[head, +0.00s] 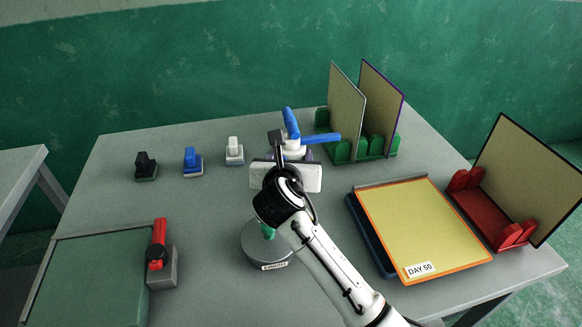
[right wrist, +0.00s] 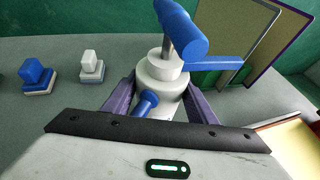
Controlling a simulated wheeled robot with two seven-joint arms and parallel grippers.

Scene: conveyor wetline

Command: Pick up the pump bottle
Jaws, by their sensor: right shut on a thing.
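The pump bottle (right wrist: 160,72) is white with a blue pump head and a blue side part; it stands roughly upright in the right wrist view. In the head view its blue top (head: 291,122) shows behind my right wrist. My right gripper (right wrist: 157,100) is shut on the bottle's body, with a purple finger on each side. The bottle's base is hidden behind the gripper, so I cannot tell whether it touches the table. My left gripper is not in view.
Black (head: 146,167), blue (head: 193,162) and white (head: 234,151) blocks stand left. A green rack (head: 361,156) holds two panels close behind right. A yellow board (head: 425,230), a red rack (head: 490,213), a round grey base (head: 256,250) and a green-topped plate (head: 95,275) are nearer.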

